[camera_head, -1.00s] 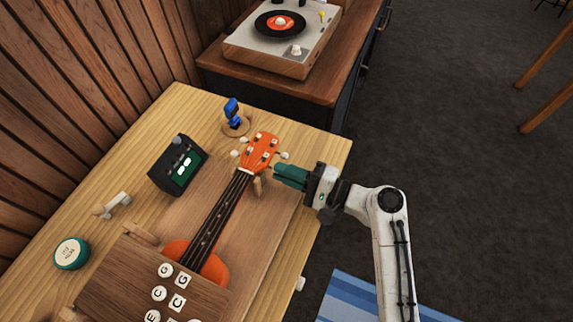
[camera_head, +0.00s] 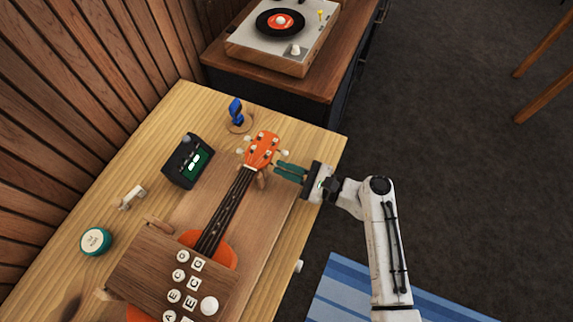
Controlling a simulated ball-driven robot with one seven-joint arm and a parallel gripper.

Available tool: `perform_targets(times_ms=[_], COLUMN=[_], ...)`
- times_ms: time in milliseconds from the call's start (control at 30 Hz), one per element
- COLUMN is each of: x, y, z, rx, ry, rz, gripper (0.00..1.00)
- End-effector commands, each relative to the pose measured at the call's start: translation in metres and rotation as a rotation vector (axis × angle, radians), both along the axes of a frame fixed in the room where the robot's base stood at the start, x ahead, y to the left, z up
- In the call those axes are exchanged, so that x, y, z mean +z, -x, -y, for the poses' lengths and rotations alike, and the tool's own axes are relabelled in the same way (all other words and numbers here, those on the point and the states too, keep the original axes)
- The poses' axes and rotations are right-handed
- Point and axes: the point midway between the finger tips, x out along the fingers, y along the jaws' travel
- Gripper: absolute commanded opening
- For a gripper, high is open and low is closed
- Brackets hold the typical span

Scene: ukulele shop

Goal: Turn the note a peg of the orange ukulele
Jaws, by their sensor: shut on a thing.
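The orange ukulele (camera_head: 259,151) lies face up on the wooden table, its headstock towards the back right. White tuning pegs stick out on both sides of the headstock. The upper right peg (camera_head: 284,153) shows clear of my gripper. My gripper (camera_head: 278,171), with dark green fingers, reaches in from the right beside the headstock's lower right edge. It is shut on the lower right tuning peg, which the fingertips mostly hide. No note letter is readable at the pegs.
A dark tuner box with a lit green screen (camera_head: 188,161) and a blue clip-on item (camera_head: 237,112) stand left of the headstock. A wooden board with lettered buttons (camera_head: 155,262) covers the ukulele's body. A teal round tin (camera_head: 95,241) sits at left. A turntable (camera_head: 282,37) stands behind.

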Motion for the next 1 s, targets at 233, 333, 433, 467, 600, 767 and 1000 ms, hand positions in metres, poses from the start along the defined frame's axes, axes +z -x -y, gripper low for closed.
perform_targets(times_ms=[233, 333, 433, 467, 600, 767, 1000], x=[-0.0015, -0.0016, -0.0017, -0.0016, -0.0015, -0.0009, -0.0004], y=[0.0004, 0.0005, 0.0004, 0.0005, 0.0004, 0.0001, 0.0001], z=[0.0004, 0.0004, 0.0004, 0.0004, 0.0004, 0.0003, 0.0003], rx=[0.000, 0.000, 0.000, 0.000, 0.000, -0.001, -0.001], ry=[-0.005, -0.005, -0.005, -0.005, -0.005, -0.006, -0.006], rz=[-0.021, -0.021, -0.021, -0.021, -0.021, -0.019, -0.018], gripper=[0.00, 0.00, 0.00, 0.00, 0.17, 0.32, 0.36])
